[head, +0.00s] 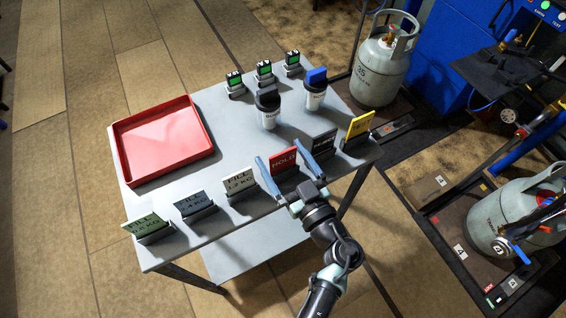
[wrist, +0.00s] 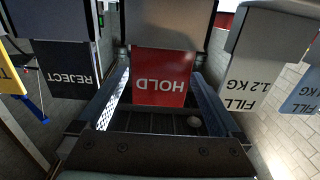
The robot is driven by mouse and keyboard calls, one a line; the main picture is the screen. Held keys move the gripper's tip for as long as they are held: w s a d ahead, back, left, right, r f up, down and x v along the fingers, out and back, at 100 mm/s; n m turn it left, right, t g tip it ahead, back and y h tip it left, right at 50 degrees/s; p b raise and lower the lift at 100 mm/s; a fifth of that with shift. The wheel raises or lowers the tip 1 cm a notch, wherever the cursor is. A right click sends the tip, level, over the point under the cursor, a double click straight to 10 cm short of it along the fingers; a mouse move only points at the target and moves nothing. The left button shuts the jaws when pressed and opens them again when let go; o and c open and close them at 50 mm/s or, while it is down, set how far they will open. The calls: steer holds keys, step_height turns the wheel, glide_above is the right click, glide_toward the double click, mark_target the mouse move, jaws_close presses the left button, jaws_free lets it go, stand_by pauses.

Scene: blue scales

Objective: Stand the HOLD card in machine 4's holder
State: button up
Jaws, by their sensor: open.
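The red HOLD card (head: 284,160) stands in a grey holder on the table's near edge. It shows upside down in the wrist view (wrist: 160,80). My gripper (head: 281,150) is open, with one blue finger on either side of the card. In the wrist view the open fingers (wrist: 161,75) flank the card, with a visible gap on each side. A dark scale base (head: 462,236) marked 4 is at the right, with a grey gas cylinder (head: 518,213) on it. I cannot make out a card holder there.
The FILL 1.2 KG card (head: 240,184) stands left of HOLD; the dark REJECT card (head: 323,144) and a yellow card (head: 359,126) stand right. A red tray (head: 163,183), two dark-topped or blue-topped cups and several small green-faced blocks occupy the table (head: 235,120).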

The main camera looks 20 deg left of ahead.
steer(key=c, duration=1.4)
